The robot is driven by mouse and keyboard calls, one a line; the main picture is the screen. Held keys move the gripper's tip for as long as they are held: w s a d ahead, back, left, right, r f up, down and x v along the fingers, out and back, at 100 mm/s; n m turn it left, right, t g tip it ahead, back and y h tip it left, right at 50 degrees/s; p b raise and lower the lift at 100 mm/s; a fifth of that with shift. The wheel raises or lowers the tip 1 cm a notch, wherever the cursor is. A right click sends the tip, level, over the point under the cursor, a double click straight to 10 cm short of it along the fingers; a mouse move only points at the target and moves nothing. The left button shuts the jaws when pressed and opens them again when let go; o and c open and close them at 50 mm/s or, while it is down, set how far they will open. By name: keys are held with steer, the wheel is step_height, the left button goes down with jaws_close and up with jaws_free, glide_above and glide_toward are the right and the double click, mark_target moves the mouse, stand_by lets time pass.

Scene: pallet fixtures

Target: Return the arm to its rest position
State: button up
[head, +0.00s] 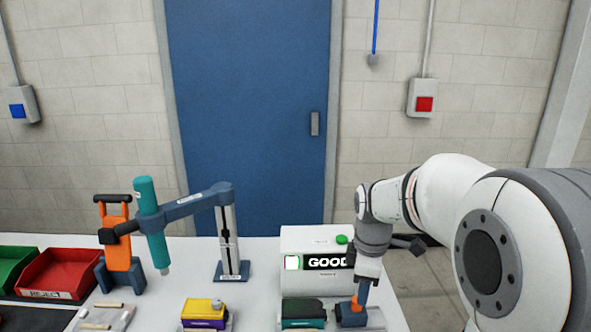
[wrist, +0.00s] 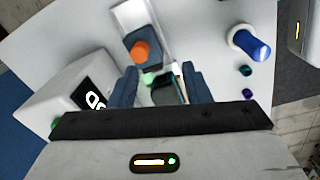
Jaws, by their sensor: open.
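My white arm reaches in from the right of the head view. My gripper (head: 363,292) points down over the right front of the table, close to a dark blue block with an orange top (head: 349,312). In the wrist view, my gripper (wrist: 160,84) has its two blue fingers spread apart. A dark green part (wrist: 165,92) shows in the gap beyond them, and the orange-topped block (wrist: 141,52) is just past the fingertips. Nothing looks gripped. Whether a finger touches the block is unclear.
A white tester (head: 313,242) reading GOOD stands close left of my gripper. A dark green part (head: 303,311) and a yellow-and-purple part (head: 204,311) sit on fixtures in front. A teal tool (head: 152,224) hangs from a stand. A red bin (head: 58,272) is far left.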

steer(key=s+r+m+t, duration=0.2)
steer(key=s+m, duration=1.2)
steer(key=s, duration=0.3)
steer(key=shift+s+a+m, duration=0.25)
steer(key=shift+a+m, duration=0.05)
steer(key=shift+a, duration=0.1)
stand_by(1.8)
